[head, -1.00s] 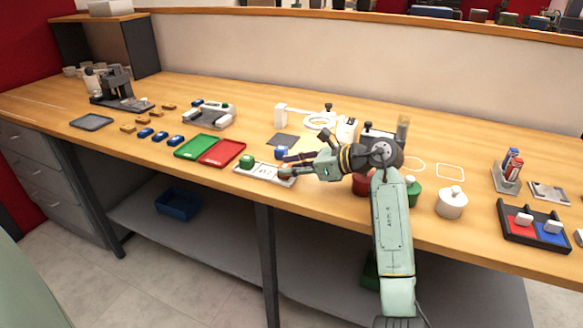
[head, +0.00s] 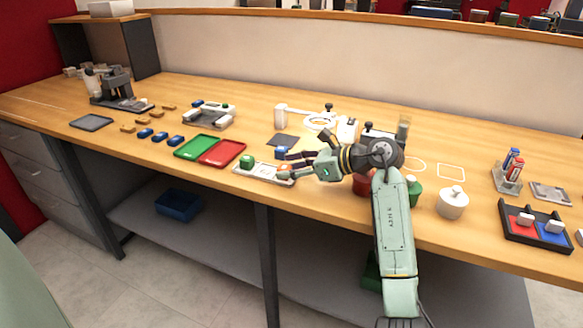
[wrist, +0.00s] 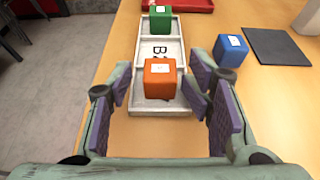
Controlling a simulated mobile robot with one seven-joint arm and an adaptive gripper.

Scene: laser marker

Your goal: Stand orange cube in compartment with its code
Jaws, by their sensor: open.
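An orange cube (wrist: 160,80) with a white label on top sits in the near compartment of a long white tray (wrist: 143,36). It looks upright; the label is too small to read. Any code under it is hidden. The middle compartment is empty and shows a partly hidden black code starting with B. A green cube (wrist: 160,18) sits in the far compartment. A blue cube (wrist: 230,51) stands on the table right of the tray. My gripper (wrist: 160,88) is open, with fingers either side of the orange cube and visible gaps. In the head view my gripper (head: 289,165) is over the tray's right end.
A red tray (head: 222,153) and a green tray (head: 197,147) lie left of the long tray. A dark square mat (head: 283,140) lies behind the blue cube. A white lidded jar (head: 452,203) stands right of my arm. The table's front edge is close.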

